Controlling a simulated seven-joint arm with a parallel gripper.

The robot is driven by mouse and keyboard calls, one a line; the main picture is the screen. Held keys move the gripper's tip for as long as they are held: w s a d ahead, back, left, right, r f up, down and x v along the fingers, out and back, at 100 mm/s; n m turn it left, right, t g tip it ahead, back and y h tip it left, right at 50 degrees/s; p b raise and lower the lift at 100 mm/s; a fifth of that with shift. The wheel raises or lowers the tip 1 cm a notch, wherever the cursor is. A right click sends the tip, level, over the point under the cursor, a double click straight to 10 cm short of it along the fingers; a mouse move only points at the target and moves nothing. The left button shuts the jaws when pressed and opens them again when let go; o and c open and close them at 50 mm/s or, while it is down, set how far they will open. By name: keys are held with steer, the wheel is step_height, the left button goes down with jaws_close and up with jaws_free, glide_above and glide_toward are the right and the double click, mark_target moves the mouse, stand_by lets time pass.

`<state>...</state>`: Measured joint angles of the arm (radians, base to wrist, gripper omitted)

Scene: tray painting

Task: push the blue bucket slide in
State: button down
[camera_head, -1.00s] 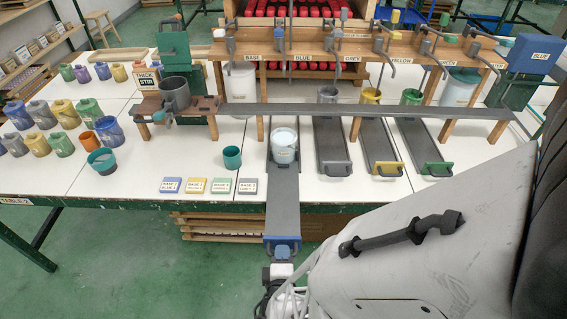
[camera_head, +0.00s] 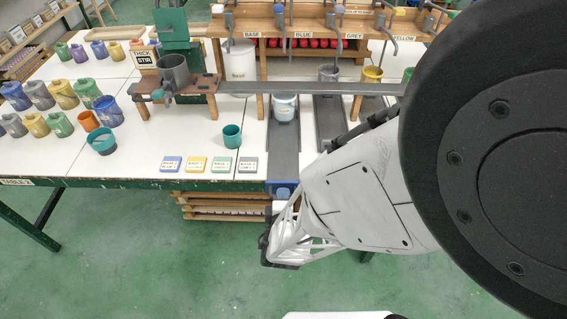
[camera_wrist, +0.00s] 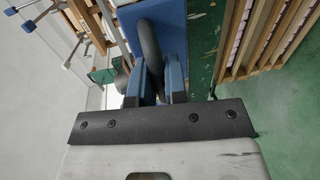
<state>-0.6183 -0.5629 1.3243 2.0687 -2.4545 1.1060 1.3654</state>
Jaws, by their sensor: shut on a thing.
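The blue bucket slide is a long grey runner (camera_head: 284,150) with a blue front end (camera_head: 283,188). It reaches from under the wooden rack to about the table's front edge in the head view. My gripper (camera_wrist: 158,72) is shut on the handle, one finger on each side. In the head view my arm hides most of the gripper.
A grey slide (camera_head: 330,122) lies to the right, partly behind my arm. A dark rail (camera_head: 310,88) crosses above the slides. Small label blocks (camera_head: 195,163) and a teal cup (camera_head: 232,136) stand left of the blue slide. Wooden crates (camera_head: 225,205) lie under the table edge.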

mark_target(283, 182)
steer(key=r+x, duration=0.1)
steer(key=x, duration=0.7)
steer(key=r+x, duration=0.1)
steer(key=x, duration=0.3)
steer(key=shift+w+r, duration=0.25)
steer(key=shift+w, duration=0.35)
steer(key=c, duration=1.2)
jaws_free()
steer(key=shift+o, duration=0.2)
steer(key=shift+s, duration=0.15)
steer(key=shift+v, duration=3.8)
